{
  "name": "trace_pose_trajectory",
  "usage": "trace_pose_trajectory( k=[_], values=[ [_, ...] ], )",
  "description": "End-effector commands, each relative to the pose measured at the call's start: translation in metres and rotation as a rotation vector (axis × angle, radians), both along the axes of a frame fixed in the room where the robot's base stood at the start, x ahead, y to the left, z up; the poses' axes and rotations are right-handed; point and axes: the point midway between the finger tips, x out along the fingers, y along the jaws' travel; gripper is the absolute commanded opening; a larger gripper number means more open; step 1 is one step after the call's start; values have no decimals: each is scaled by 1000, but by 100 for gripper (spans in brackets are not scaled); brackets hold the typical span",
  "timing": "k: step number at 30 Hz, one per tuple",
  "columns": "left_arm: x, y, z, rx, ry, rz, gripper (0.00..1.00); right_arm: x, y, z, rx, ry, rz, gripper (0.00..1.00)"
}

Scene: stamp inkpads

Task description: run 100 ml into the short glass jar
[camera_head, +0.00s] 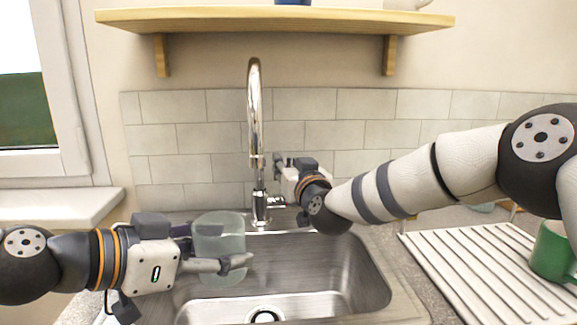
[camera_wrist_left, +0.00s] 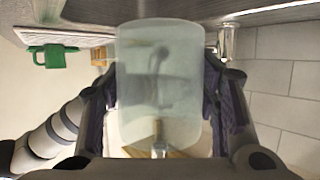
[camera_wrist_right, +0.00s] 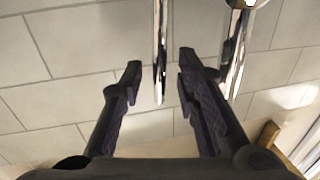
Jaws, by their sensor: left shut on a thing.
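The short glass jar (camera_head: 219,232) is pale, see-through and roughly upright over the sink (camera_head: 335,285). My left gripper (camera_head: 215,255) is shut on it, with a finger on each side; the jar fills the middle of the left wrist view (camera_wrist_left: 160,60). The chrome tap (camera_head: 254,110) stands behind the sink, its spout end a little right of the jar's rim in the head view. No water stream shows. My right gripper (camera_wrist_right: 160,65) is open beside the tap; in the right wrist view a thin chrome rod (camera_wrist_right: 160,30) shows between its fingers, contact unclear.
A ribbed white draining board (camera_head: 480,265) with a green mug (camera_head: 553,252) is at the right. A wooden shelf (camera_head: 275,18) hangs above the tiled wall. A window sill (camera_head: 60,205) is at the left. The sink's right side is clear.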

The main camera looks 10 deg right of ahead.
Motion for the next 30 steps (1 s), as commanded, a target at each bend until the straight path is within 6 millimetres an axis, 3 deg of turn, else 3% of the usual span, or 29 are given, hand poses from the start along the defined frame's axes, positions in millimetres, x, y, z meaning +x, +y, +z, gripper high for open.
trace_pose_trajectory(
  k=[7,11,12,23,30],
  values=[
    [0,0,1,0,-1,0,16,1,0,1,0,0,0,29],
    [0,0,1,0,-2,1,16,1,0,1,0,-1,0,2],
    [0,0,1,0,-2,1,16,1,0,1,0,-1,0,0],
    [0,0,1,0,-2,1,16,0,0,0,-2,-20,-2,0],
    [0,0,1,0,-1,0,16,-10,-1,-2,-5,-140,-5,0]
  ],
)
